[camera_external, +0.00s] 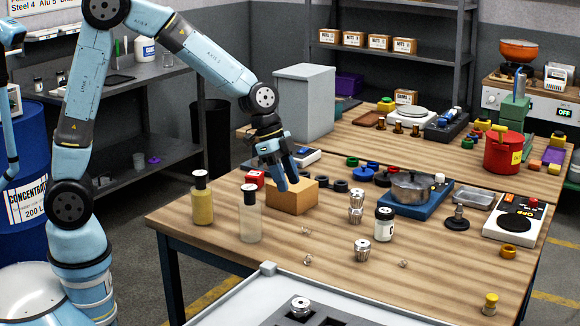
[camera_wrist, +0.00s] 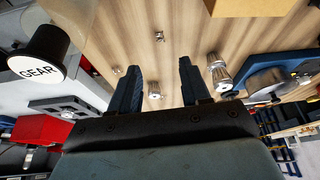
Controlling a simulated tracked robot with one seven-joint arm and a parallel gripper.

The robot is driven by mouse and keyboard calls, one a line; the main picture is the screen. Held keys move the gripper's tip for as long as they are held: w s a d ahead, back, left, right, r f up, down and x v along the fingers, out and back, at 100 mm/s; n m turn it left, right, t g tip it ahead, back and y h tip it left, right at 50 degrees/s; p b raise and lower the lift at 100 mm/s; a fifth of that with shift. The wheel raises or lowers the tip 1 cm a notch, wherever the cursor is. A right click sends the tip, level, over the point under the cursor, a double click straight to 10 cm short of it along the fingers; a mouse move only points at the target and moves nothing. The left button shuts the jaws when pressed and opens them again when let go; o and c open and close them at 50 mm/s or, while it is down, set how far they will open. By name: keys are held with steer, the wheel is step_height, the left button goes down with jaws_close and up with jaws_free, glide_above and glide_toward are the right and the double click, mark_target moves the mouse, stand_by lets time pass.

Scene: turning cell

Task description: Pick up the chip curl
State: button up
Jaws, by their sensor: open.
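Small curled metal chips lie on the wooden table in the outside view: one chip curl (camera_external: 308,260) near the front edge, another (camera_external: 305,230) behind it, and a third (camera_external: 403,263) to the right. In the wrist view a small curl (camera_wrist: 159,36) lies on the wood beyond my fingertips, and a smaller shiny bit (camera_wrist: 118,71) is left of the left finger. My gripper (camera_external: 288,186) is open and empty, pointing down by the cardboard box (camera_external: 292,198). Its spread fingers also show in the wrist view (camera_wrist: 159,63), with a small metal piece (camera_wrist: 154,90) seen between them.
A yellow bottle (camera_external: 202,205) and a clear bottle (camera_external: 250,220) with dark caps stand left of the curls. A grey tray (camera_external: 345,297) is in front. Bare wood surrounds the curls.

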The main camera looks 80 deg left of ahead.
mark_target(304, 227)
steer(key=x, duration=1.2)
steer(key=shift+c, duration=0.2)
steer(key=shift+f, duration=0.1)
jaws_close()
